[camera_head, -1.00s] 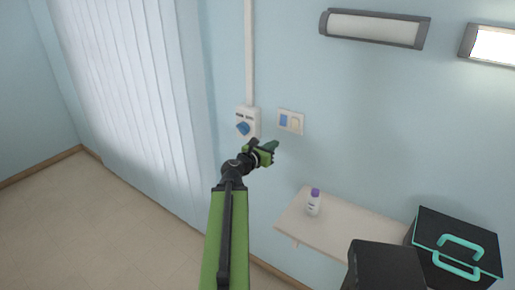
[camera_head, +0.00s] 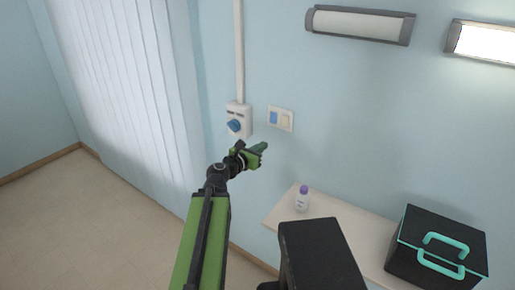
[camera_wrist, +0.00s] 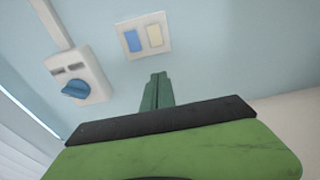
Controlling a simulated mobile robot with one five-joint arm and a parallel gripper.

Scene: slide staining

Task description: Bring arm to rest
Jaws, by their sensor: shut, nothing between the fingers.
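My arm reaches up from the bottom of the head view, and my gripper (camera_head: 262,148) is at its end, in front of the blue wall. In the wrist view the two green fingers of my gripper (camera_wrist: 156,90) lie together, shut and empty. The fingertips point towards the wall, just below the switch plate (camera_wrist: 144,36) in the picture. In the head view the gripper appears below the switch plate (camera_head: 280,119) and right of the rotary switch box (camera_head: 238,113). I cannot tell the exact gap to the wall.
A wall shelf (camera_head: 345,227) at lower right bears a white bottle with a purple cap (camera_head: 302,199) and a black case with teal handles (camera_head: 437,250). Two lamps (camera_head: 360,25) hang above. Blinds (camera_head: 125,75) cover the left. The floor (camera_head: 75,215) at left is clear.

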